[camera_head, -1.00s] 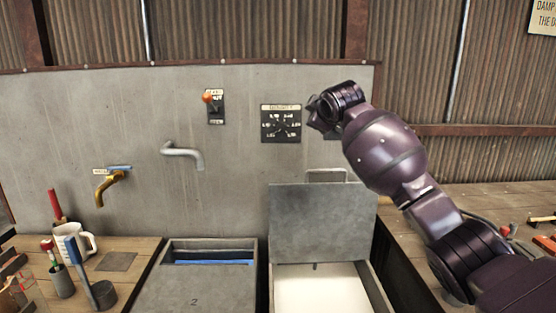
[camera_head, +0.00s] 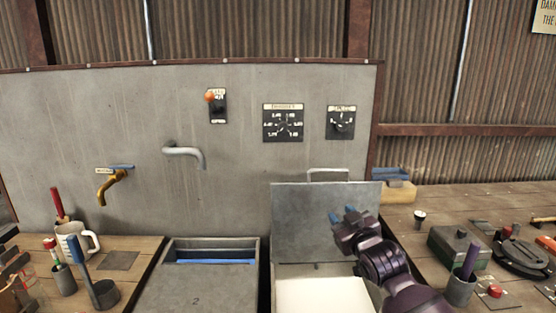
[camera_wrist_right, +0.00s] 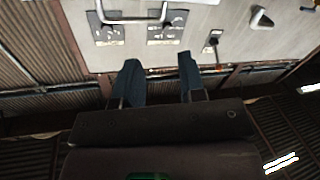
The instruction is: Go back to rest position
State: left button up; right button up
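My right gripper (camera_head: 343,216) is in front of the raised grey lid of the right-hand bin, at the lower right of the head view. In the right wrist view its two blue-grey fingers (camera_wrist_right: 157,82) stand apart with nothing between them, so it is open and empty. The wrist view looks toward the grey panel with its dials, which appear upside down. My left gripper is not in view. The task line names no object.
The grey panel (camera_head: 120,100) carries a dial (camera_head: 283,123), a second dial (camera_head: 341,122), an orange-knobbed lever (camera_head: 211,97), a brass tap (camera_head: 110,187) and a grey spout (camera_head: 187,153). The lidded bin (camera_head: 196,300) stands below. Workbenches with tools flank both sides.

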jog(key=s+d+f+m+g+h, duration=0.1)
jog(key=s+d+f, duration=0.3)
jog(key=s+f, duration=0.6)
jog(key=s+d+f+m+g+h, duration=0.2)
jog(key=s+d+f+g, duration=0.1)
jog(key=s+f, duration=0.8)
jog(key=s+d+f+m+g+h, duration=0.1)
jog(key=s+d+f, duration=0.4)
jog(key=s+f, duration=0.5)
jog(key=s+m+h, duration=0.1)
jog(key=s, duration=0.4)
jog(key=shift+s+f+m+g, duration=0.25)
jog(key=shift+f+m+g, duration=0.05)
jog(key=shift+f+g, duration=0.1)
jog(key=shift+r, duration=0.1)
